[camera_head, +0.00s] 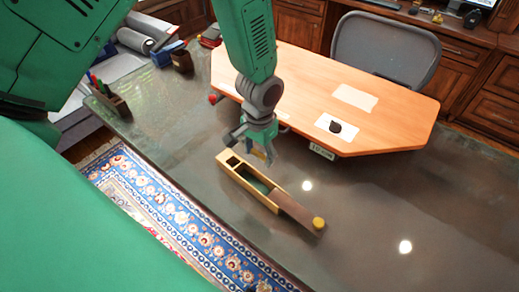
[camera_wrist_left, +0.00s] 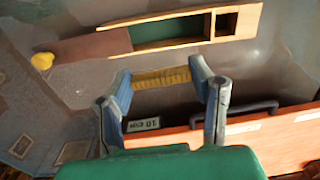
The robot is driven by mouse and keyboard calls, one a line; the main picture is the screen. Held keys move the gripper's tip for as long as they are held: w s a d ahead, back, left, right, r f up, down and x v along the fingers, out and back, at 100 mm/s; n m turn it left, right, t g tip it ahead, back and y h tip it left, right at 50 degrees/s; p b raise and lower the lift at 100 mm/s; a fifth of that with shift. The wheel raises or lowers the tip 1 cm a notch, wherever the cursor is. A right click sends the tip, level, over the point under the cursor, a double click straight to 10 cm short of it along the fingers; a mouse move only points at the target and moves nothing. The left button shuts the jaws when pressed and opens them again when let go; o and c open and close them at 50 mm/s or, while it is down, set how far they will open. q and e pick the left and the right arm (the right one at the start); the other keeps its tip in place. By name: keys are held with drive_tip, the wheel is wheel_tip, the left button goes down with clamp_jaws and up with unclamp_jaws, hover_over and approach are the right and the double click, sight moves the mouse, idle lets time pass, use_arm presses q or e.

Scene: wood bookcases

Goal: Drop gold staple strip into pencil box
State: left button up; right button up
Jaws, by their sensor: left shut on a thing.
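The pencil box (camera_head: 232,173) is a long light-wood box on the dark glossy table, with a green-lined long compartment and a small square compartment at one end. Its brown lid (camera_head: 293,208) with a yellow knob (camera_head: 319,223) is slid partly out at the other end. In the left wrist view the box (camera_wrist_left: 248,22) lies across the top. My left gripper (camera_head: 258,150) is just beyond the box in the head view, shut on the gold staple strip (camera_wrist_left: 160,78), which spans between its two fingertips. The strip appears apart from the box. My right gripper is not in view.
A light-wood board (camera_head: 385,97) with white paper, a dark object and a "10 cm" label lies behind the gripper. A pen holder (camera_head: 109,99) stands at the left. A grey chair (camera_head: 386,48) is behind. The table right of the box is clear.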

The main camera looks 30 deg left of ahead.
use_arm(q)
drive_tip(key=f+b, duration=0.1)
drive_tip(key=f, duration=0.1)
drive_tip(key=f+b, duration=0.2)
drive_tip(key=a+f+b, duration=0.1)
drive_tip(key=b, duration=0.1)
drive_tip(key=shift+f, duration=0.4)
drive_tip(key=o, duration=1)
drive_tip(key=shift+d, duration=0.2)
wheel_tip(320, 180, up, 11)
hover_over(252, 151)
drive_tip(key=d, duration=0.1)
drive_tip(key=shift+d+f, duration=0.15)
drive_tip(key=shift+d, duration=0.05)
drive_tip(key=shift+a+r, duration=0.35)
drive_tip(key=shift+r, duration=0.15)
drive_tip(key=shift+a, duration=0.35)
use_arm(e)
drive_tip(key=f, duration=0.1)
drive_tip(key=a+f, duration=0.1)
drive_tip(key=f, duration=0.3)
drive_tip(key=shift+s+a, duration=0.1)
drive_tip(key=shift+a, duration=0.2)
